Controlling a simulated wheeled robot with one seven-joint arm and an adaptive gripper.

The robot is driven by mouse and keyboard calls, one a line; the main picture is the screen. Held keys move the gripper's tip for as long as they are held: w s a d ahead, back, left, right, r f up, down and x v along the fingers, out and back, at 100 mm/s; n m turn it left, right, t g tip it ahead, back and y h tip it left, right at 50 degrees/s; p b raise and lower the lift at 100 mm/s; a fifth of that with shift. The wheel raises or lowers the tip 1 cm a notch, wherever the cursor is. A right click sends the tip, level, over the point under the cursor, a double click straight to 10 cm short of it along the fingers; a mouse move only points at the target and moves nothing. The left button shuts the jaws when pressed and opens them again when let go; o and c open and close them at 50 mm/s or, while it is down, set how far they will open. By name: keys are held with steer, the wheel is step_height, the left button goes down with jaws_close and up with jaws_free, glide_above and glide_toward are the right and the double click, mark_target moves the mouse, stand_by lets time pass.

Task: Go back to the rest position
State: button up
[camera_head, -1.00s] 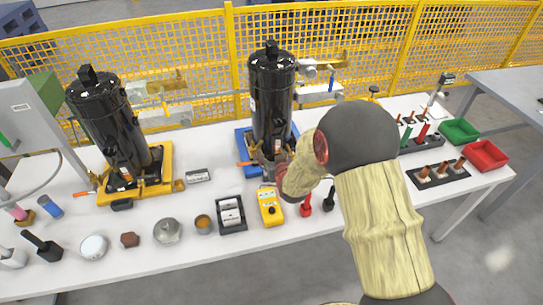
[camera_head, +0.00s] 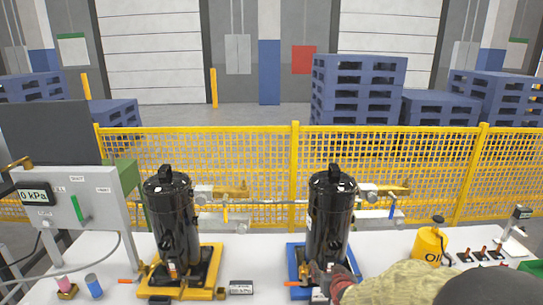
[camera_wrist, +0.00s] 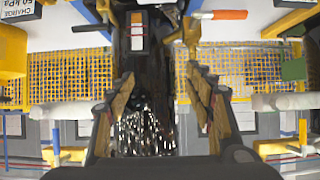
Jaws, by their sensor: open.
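My gripper (camera_wrist: 163,108) is open in the wrist view, with its two worn tan fingers apart. The black body of a compressor (camera_wrist: 150,60) shows between and beyond them; contact cannot be told. In the head view my gripper (camera_head: 322,278) is low, in front of the right black compressor (camera_head: 329,225), which stands upright on a blue base (camera_head: 295,262). My arm covers part of that base. The left black compressor (camera_head: 174,225) stands upright on a yellow base (camera_head: 208,262).
The white table (camera_head: 262,262) has a yellow OIL can (camera_head: 430,245) at right and a gauge box (camera_head: 75,205) reading 0 kPa at left. A yellow mesh fence (camera_head: 250,160) runs behind. Blue pallets (camera_head: 355,95) are stacked beyond it.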

steer(key=s+r+g, duration=0.1)
steer(key=s+r, duration=0.6)
steer(key=s+r+g, duration=0.2)
steer(key=s+r, duration=0.2)
steer(key=s, duration=1.1)
steer(key=s+r+g, duration=0.3)
steer(key=s, duration=1.2)
steer(key=shift+s+r, duration=0.15)
steer(key=shift+r, duration=0.2)
